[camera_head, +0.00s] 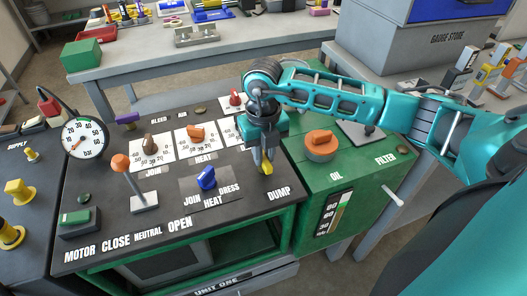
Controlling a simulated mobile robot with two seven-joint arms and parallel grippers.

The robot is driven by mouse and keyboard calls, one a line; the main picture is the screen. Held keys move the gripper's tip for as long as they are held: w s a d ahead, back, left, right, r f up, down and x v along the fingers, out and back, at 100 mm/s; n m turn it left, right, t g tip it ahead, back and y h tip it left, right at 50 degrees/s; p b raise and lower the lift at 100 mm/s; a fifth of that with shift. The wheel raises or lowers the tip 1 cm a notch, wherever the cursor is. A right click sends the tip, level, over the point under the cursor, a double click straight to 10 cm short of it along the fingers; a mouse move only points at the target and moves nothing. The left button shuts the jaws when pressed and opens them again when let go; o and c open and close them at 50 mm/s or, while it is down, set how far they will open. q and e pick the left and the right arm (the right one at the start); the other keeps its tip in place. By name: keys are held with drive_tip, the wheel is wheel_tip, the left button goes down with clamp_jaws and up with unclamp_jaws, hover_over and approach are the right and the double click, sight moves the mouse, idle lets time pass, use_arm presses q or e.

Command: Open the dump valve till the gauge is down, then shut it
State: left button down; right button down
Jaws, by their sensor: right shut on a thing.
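The dump valve's yellow handle (266,168) is near the right edge of the black cart top, just above the DUMP label (279,193). My right gripper (263,159) points down from above and is shut on this handle. Its fingers hide part of the handle, so I cannot tell how far it is turned. The round white gauge (85,138) stands at the left of the cart top. Its needle is thin and seems to point toward the lower left, but the reading is too small to tell. My left gripper is not in view.
An orange-topped lever (121,163), a blue knob (206,178) and a green motor switch (75,217) are on the cart top. An orange oil cap (320,143) is on the green tank to the right. My right arm spans the upper right.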

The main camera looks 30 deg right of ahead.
sight(264, 157)
drive_tip(key=shift+n, duration=0.5)
drive_tip(key=c, duration=1)
unclamp_jaws()
drive_tip(key=shift+c, duration=0.2)
wheel_tip(264, 157, up, 13)
